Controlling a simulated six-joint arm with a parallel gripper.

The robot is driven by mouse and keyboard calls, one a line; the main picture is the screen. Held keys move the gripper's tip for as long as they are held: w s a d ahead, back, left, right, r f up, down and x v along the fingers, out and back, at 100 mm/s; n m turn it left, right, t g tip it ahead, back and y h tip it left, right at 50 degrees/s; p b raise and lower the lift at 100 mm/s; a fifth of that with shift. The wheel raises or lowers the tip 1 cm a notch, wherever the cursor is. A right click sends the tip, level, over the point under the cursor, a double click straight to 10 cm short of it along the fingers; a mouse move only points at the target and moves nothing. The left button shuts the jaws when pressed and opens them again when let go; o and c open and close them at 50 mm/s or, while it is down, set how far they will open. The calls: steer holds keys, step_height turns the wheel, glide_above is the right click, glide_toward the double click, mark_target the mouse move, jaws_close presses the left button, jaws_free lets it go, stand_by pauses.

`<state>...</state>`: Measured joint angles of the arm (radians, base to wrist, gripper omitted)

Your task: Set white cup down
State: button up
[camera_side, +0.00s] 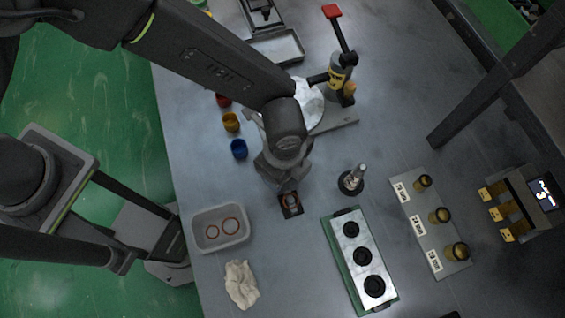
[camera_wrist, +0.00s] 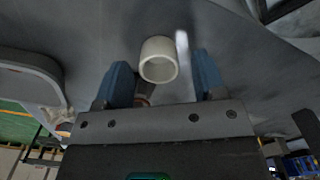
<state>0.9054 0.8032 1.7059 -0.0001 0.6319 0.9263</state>
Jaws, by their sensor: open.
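The white cup (camera_wrist: 158,48) is in the middle of the wrist view, its round end towards the camera. My gripper (camera_wrist: 161,62) is open, with one blue finger on each side of the cup. A gap shows between the cup and each finger in the picture. I cannot tell whether the cup rests fully on the grey table. In the side view my gripper (camera_side: 282,178) is over the table near a small dark square block (camera_side: 290,205) with a reddish ring. The white cup does not show there; my arm may hide it.
Blue (camera_side: 238,149), yellow (camera_side: 230,122) and red (camera_side: 223,100) cups stand left of my arm. A grey tray with red rings (camera_side: 220,243), a cloth (camera_side: 241,284), a green-edged block with black holes (camera_side: 333,240) and a dark-based metal part (camera_side: 351,181) are nearby.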

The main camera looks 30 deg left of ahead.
steer(key=shift+c, duration=0.4)
steer(key=c, duration=1)
steer(key=shift+r, duration=0.1)
steer(key=shift+r, duration=0.4)
steer(key=r, duration=0.4)
steer(key=shift+w+a, duration=0.25)
steer(key=shift+a, duration=0.15)
steer(key=w+a+r, duration=0.5)
steer(key=a+r, duration=0.1)
steer(key=a, duration=0.3)
steer(key=w+d+r+m, duration=0.2)
steer(key=w+d+m, duration=0.2)
steer(key=d+m, duration=0.15)
steer(key=shift+m, duration=0.25)
step_height(320, 180, down, 10)
steer(key=shift+w, duration=0.15)
